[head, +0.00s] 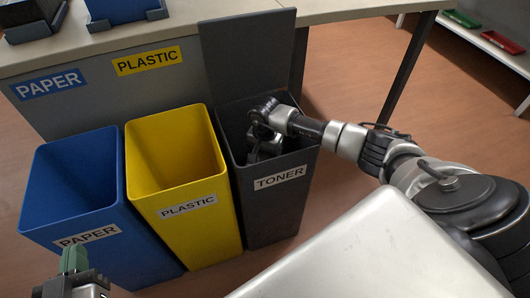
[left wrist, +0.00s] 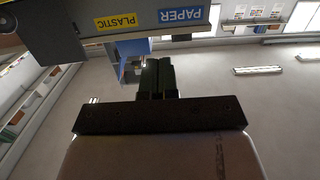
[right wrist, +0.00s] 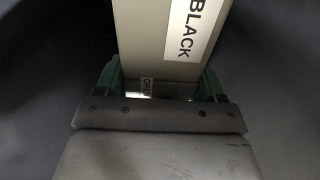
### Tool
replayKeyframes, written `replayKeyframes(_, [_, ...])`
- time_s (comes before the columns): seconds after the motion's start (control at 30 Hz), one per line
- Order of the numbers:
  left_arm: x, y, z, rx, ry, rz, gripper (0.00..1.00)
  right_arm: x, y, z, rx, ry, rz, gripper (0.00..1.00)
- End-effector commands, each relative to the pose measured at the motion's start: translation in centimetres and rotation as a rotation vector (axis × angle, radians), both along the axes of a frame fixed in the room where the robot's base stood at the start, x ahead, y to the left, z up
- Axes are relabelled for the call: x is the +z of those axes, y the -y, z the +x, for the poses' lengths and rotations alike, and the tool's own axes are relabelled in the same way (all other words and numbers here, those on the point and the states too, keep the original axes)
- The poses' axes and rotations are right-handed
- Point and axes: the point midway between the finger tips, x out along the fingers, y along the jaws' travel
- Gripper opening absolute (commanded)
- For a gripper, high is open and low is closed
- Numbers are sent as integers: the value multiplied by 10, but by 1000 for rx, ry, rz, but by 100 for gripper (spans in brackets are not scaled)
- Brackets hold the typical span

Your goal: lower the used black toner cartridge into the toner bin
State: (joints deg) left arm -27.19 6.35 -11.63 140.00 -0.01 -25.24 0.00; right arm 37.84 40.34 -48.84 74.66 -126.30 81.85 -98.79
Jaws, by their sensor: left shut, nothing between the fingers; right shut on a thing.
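The dark grey toner bin (head: 272,215) stands at the right end of the row of bins, with its lid (head: 246,50) raised at the back. My right arm reaches down into it, and my right gripper (head: 262,148) is inside the bin mouth. In the right wrist view my right gripper (right wrist: 160,92) is shut on the black toner cartridge (right wrist: 165,40), a grey-beige body with a white BLACK label. Dark bin walls surround it there. The cartridge is hidden in the head view.
A yellow plastic bin (head: 190,215) stands directly left of the toner bin, and a blue paper bin (head: 100,240) stands left of that. A shelf with red and green trays (head: 503,42) is at the far right.

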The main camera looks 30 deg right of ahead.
Motion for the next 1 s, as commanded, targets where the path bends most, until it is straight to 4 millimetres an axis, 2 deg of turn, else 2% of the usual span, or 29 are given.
replayKeyframes(0.13, [0, 0, 0, 0, 0, 0, 0, 1, 0, 1, 0, 2, 0, 33])
replayKeyframes(0.17, [0, 0, 0, 0, 0, 0, 0, 1, 0, 1, 0, 2, 0, 74])
replayKeyframes(0.33, [0, 0, 0, 0, -1, 0, 0, 1, 0, 0, 0, 1, 0, 99])
replayKeyframes(0.67, [0, 0, 0, 0, -6, 0, 0, 2, 0, 0, 0, 0, 0, 99])
replayKeyframes(0.87, [-16, -5, -5, 11, -142, 36, 0, 24, 1, 0, 1, 1, 0, 99])
replayKeyframes(1.0, [-34, -11, -14, 20, -292, 73, 0, 49, 1, 1, 1, 4, -1, 99])
